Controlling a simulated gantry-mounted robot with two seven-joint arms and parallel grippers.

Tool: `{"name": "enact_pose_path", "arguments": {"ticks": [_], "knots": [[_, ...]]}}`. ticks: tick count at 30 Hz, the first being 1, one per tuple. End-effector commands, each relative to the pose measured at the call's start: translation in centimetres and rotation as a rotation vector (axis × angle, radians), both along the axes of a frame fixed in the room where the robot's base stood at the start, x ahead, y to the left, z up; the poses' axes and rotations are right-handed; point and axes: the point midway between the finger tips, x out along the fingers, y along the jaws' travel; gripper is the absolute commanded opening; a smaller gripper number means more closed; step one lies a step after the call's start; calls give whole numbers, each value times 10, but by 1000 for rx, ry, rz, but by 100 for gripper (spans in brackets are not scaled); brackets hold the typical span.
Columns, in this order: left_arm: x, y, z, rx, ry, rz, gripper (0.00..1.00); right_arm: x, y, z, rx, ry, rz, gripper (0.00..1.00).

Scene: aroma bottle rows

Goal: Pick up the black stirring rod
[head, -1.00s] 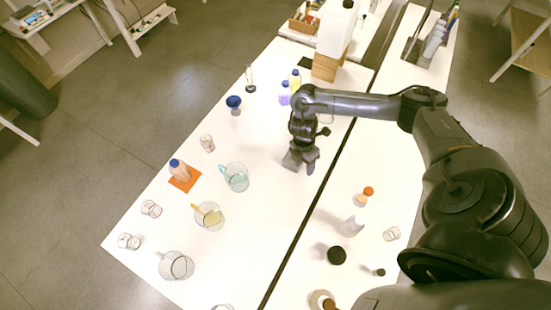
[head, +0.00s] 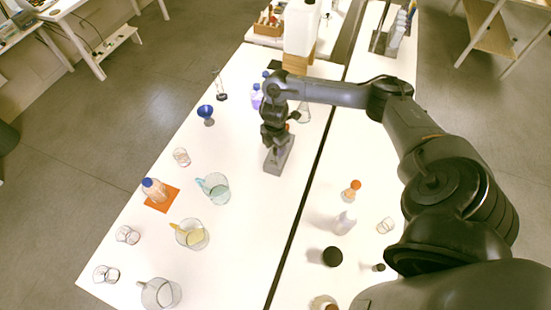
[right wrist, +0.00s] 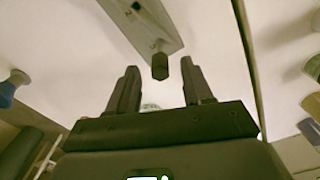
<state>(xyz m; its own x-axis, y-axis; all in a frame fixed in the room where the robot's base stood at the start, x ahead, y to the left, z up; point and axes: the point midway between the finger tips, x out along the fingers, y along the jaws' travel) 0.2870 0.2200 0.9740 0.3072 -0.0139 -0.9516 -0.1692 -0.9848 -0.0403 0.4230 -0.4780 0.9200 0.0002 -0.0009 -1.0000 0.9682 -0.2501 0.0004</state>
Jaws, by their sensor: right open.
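A small black cylinder (right wrist: 160,66), which looks like the end of the black stirring rod, shows in the right wrist view at the near end of a grey slab-like device (right wrist: 150,25). I cannot tell its full length. In the head view the grey device (head: 279,158) lies on the white table under my right gripper (head: 276,146), which hides part of it. My right gripper points down; in the right wrist view its two fingers (right wrist: 158,85) are apart and empty, with the black cylinder lined up between and beyond their tips. My left gripper is not in view.
To the left stand a beaker with a blue-green rod (head: 217,188), a beaker with a yellow rod (head: 193,235) and a blue-capped bottle on an orange mat (head: 164,203). A white jug (head: 300,28) stands behind.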

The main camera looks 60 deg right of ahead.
Motion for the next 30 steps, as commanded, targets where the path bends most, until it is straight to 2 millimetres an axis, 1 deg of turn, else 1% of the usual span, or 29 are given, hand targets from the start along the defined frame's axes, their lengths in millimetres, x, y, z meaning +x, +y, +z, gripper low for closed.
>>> {"name": "enact_pose_path", "arguments": {"ticks": [1,6,9,13,19,28,29,30], "knots": [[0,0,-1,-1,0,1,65,-1,0,-7,1,3,0,50],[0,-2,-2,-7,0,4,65,-2,-1,-30,2,4,0,50],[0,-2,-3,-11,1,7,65,-1,-1,-39,1,2,0,50],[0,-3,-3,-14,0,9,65,-1,-1,-44,0,1,1,50],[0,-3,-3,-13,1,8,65,-1,-1,-44,0,0,1,50],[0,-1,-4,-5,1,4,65,-1,-1,-43,0,0,1,4],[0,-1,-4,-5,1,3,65,-1,-1,-43,0,0,1,0],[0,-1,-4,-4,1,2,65,-1,-1,-43,0,0,1,0]]}}
